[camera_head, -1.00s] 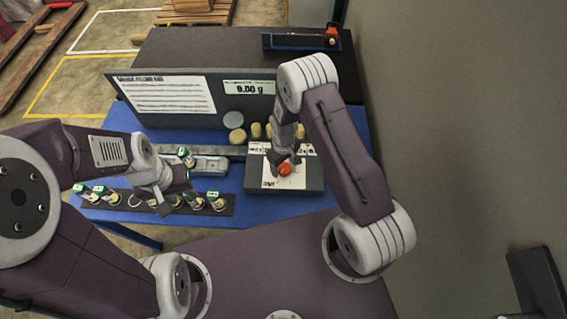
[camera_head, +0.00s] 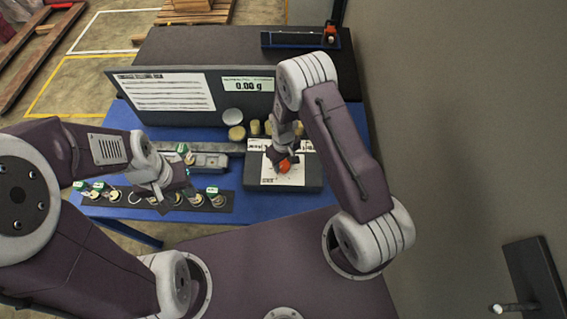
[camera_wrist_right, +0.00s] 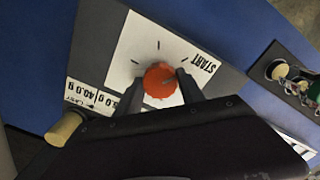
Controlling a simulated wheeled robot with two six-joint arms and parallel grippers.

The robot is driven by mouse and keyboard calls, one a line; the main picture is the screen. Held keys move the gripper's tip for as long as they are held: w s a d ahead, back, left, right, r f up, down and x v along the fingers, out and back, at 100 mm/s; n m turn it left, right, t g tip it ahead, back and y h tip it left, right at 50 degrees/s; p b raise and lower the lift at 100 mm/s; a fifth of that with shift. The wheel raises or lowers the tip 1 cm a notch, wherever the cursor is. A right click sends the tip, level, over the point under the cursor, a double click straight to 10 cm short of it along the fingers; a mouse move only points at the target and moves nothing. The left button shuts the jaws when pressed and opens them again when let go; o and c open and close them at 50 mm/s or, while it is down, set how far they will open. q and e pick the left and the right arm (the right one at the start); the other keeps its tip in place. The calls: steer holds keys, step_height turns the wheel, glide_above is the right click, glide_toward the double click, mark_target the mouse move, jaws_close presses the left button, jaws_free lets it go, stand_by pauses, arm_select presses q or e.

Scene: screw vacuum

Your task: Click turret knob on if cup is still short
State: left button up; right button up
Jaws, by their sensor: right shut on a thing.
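The orange-red turret knob (camera_head: 284,165) sits on a white dial label marked START on a dark box (camera_head: 312,179). In the right wrist view the knob (camera_wrist_right: 160,82) lies between the fingers of my right gripper (camera_wrist_right: 157,93), which is shut on it. In the head view my right gripper (camera_head: 283,157) reaches down to the knob from above. My left gripper (camera_head: 173,193) hangs over the dark strip of small cups; its fingers are too small to read. The display (camera_head: 248,86) reads 0.00 g. I cannot tell which cup the task means.
A dark strip (camera_head: 225,207) with several green-tagged cups lies at the front left of the blue table (camera_head: 130,122). Several yellowish cylinders (camera_head: 237,133) stand behind the box, near a pale round disc (camera_head: 232,115). A panel with a printed sheet (camera_head: 165,93) stands behind.

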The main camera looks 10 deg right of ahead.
mark_target(283, 164)
steer(key=m+b, duration=0.1)
steer(key=m, duration=0.4)
steer(key=shift+w+b, duration=0.1)
steer(key=shift+b, duration=0.2)
steer(key=m+b, duration=0.1)
steer(key=m, duration=0.4)
steer(key=shift+m, duration=0.4)
steer(key=shift+r, duration=0.1)
steer(key=shift+w, duration=0.1)
steer(key=o, duration=1.1)
steer(key=shift+c, duration=0.2)
steer(key=o, duration=0.3)
step_height(283, 164, up, 9)
steer(key=shift+b, duration=0.95)
